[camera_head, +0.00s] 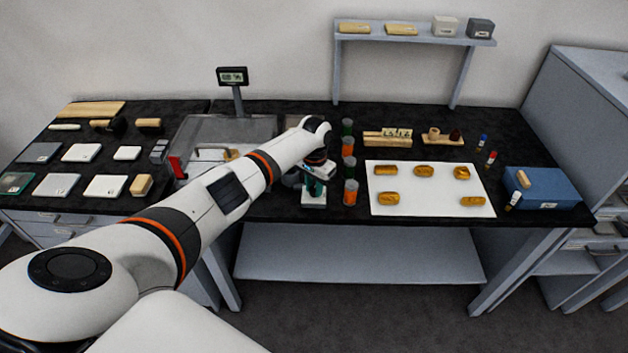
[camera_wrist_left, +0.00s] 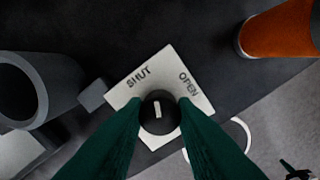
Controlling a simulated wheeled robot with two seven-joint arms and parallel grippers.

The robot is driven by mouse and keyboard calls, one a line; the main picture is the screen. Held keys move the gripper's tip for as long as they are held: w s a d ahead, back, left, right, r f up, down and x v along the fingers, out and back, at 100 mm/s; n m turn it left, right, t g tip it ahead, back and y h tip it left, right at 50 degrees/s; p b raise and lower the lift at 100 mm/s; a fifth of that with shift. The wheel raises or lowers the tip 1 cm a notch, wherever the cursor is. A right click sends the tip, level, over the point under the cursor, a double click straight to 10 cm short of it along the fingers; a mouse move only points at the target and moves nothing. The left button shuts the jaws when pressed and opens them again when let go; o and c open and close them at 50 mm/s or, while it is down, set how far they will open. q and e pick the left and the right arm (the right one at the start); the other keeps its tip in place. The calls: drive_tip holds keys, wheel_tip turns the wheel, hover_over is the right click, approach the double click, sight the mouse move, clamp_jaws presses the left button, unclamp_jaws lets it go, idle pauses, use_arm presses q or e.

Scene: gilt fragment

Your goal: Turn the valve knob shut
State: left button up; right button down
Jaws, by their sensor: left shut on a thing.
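The valve knob (camera_wrist_left: 158,110) is a round black knob with a white pointer mark, on a white plate (camera_wrist_left: 203,98) lettered SHUT and OPEN. In the left wrist view the mark points between the two words, a little nearer SHUT. My left gripper (camera_wrist_left: 160,114) is shut on the knob, with one green finger on each side of it. In the head view my left gripper (camera_head: 314,178) is at the front edge of the bench over the white valve body (camera_head: 314,198), and the arm partly hides it. My right gripper is not in view.
Orange and dark jars (camera_head: 350,192) stand in a row just right of the gripper. A white sheet (camera_head: 430,202) with several golden pieces lies farther right, then a blue box (camera_head: 545,188). A scale display (camera_head: 233,76) stands behind the arm. A raised shelf (camera_head: 414,38) is at the back.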

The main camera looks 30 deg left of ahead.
sight(314, 188)
use_arm(q)
drive_tip(key=n+p, duration=0.1)
drive_tip(key=n, duration=0.2)
drive_tip(key=shift+r, duration=0.15)
drive_tip(key=shift+n+p, duration=0.6)
drive_tip(key=shift+n, duration=0.6)
drive_tip(key=o, duration=1)
drive_tip(key=shift+r, duration=0.25)
wheel_tip(314, 188, up, 11)
drive_tip(key=b, duration=0.1)
drive_tip(key=shift+r, duration=0.2)
